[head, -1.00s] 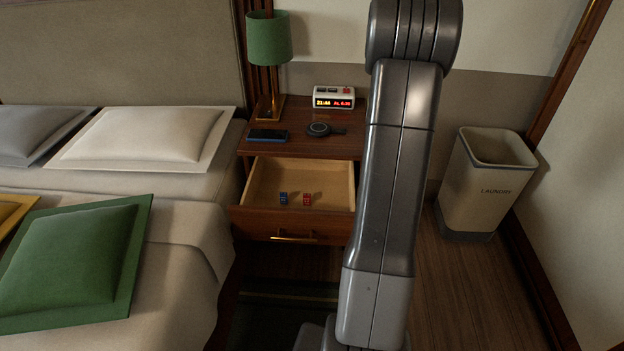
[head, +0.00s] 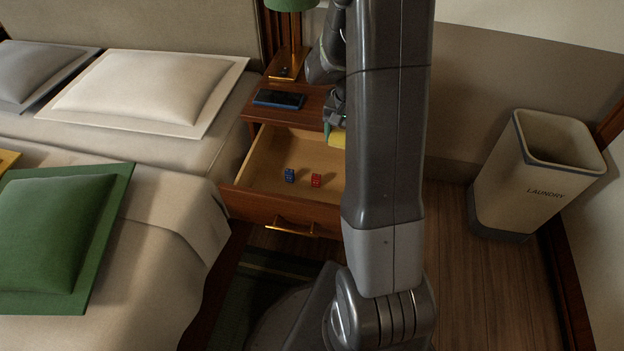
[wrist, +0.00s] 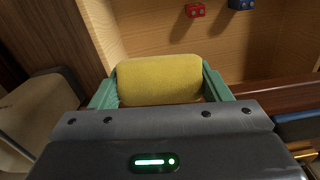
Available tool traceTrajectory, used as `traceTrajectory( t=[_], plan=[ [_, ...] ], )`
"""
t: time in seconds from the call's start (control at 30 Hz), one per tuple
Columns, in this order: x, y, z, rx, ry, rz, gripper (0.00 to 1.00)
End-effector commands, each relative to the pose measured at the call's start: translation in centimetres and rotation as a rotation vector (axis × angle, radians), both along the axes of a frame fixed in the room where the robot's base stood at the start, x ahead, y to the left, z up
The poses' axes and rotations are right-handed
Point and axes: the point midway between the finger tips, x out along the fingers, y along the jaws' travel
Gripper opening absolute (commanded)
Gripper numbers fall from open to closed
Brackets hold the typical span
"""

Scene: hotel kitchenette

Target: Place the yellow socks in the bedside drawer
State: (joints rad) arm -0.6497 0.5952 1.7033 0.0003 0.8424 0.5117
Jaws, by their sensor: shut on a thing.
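The yellow socks (wrist: 160,79) are a rolled bundle held between the green fingers of my gripper (wrist: 160,88) in the wrist view. In the head view a small part of the socks (head: 336,138) shows beside my arm, which hides the rest. My gripper (head: 335,124) is over the right back part of the bedside drawer (head: 262,212), which is pulled open. The drawer holds a blue die (head: 289,175) and a red die (head: 316,180). I cannot tell how high the socks are above the drawer floor.
The nightstand top (head: 312,97) carries a dark phone (head: 279,99) and a green-shaded lamp (head: 290,4). The bed (head: 185,215) is to the left. A laundry bin (head: 535,185) stands to the right. Much of the drawer floor is bare.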

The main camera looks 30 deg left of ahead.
Motion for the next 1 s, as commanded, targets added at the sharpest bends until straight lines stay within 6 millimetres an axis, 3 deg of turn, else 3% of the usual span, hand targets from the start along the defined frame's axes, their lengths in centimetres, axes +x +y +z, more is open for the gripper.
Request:
traceTrajectory(
  t=[0.03, 0.2, 0.4, 0.57, 0.8, 1.0],
  plan=[
    [-1.6, 1.6, -1.0, 0.000, 0.001, 0.023, 0.48],
    [-6.6, 5.8, -2.8, 0.000, 0.000, 0.064, 0.48],
    [-10.9, 8.3, -4.1, 0.000, 0.000, 0.092, 0.48],
    [-12.2, 9.0, -4.8, 0.000, 0.001, 0.099, 0.48],
    [-12.4, 9.0, -9.3, -0.003, 0.002, 0.098, 0.48],
    [-12.4, 9.0, -10.9, -0.001, 0.002, 0.098, 0.48]
  ],
)
